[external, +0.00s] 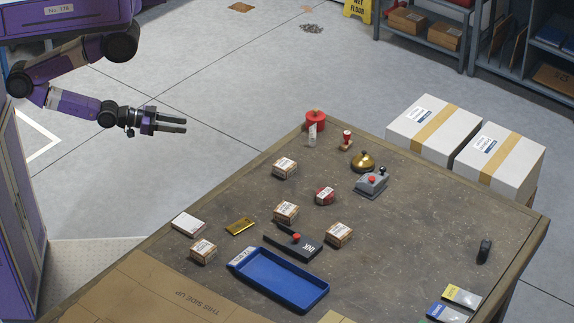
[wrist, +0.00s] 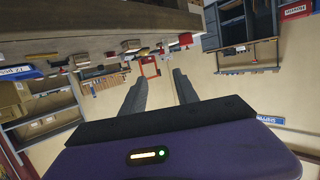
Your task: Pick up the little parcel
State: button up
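Several little parcels, small brown boxes with white labels, lie on the brown table (external: 400,240). One parcel (external: 285,168) is toward the back left, one (external: 286,212) near the middle, one (external: 338,234) right of the ink pad, and one (external: 203,251) at the front left. My gripper (external: 186,125) is in the air left of the table, well away from all the parcels. Its two fingers are apart with nothing between them. In the wrist view the fingers (wrist: 158,90) also stand apart and empty. That view looks tilted, and the parcels are too small to tell apart there.
A blue tray (external: 280,281) and a black ink pad (external: 292,241) lie near the parcels. A red tape dispenser (external: 316,121), a brass bell (external: 362,161) and a grey device (external: 371,184) stand farther back. Large white boxes (external: 433,128) stand beyond the table. The table's right part is mostly clear.

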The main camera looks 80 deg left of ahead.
jog(key=shift+o, duration=0.4)
jog(key=o, duration=0.8)
jog(key=shift+o, duration=0.2)
